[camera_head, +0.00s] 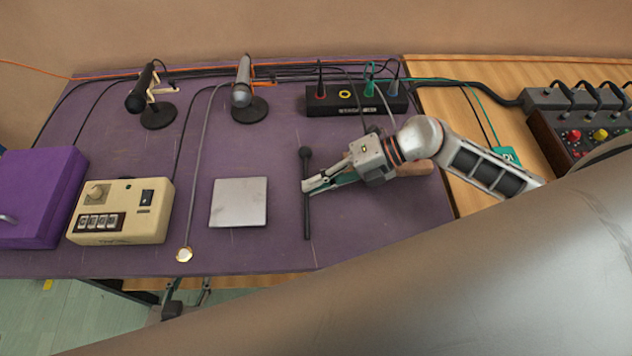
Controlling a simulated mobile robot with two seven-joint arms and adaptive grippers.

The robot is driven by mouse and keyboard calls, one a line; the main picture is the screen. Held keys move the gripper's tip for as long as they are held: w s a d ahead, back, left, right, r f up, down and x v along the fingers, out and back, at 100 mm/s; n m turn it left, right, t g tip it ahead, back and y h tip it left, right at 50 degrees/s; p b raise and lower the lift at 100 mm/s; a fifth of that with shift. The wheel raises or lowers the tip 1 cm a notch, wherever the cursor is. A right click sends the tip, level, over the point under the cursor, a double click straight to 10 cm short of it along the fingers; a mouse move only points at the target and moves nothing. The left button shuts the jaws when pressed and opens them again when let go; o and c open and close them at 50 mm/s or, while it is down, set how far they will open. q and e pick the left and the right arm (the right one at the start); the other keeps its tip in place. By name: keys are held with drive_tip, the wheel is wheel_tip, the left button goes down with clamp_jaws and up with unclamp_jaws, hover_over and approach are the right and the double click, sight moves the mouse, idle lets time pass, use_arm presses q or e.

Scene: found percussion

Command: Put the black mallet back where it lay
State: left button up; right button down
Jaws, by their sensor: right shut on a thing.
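The black mallet (306,216) is in the middle of the head view, its round head toward the back wall and its handle toward the table's front edge. My right gripper (307,186) comes in from the right and is shut on the mallet's shaft, below the head. The mallet is over the purple table (390,225). I cannot tell whether it touches the surface or is held just above it. My left gripper is not in view.
A silver square plate (239,202) lies left of the mallet. A black socket box (356,100) stands behind. A mixer (580,130) is at right.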

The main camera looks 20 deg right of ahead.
drive_tip(key=shift+f, duration=0.2)
drive_tip(key=c, duration=2.1)
unclamp_jaws()
drive_tip(key=shift+c, duration=0.2)
drive_tip(key=v, duration=1.2)
drive_tip(key=shift+r, duration=0.1)
drive_tip(key=shift+s, duration=0.15)
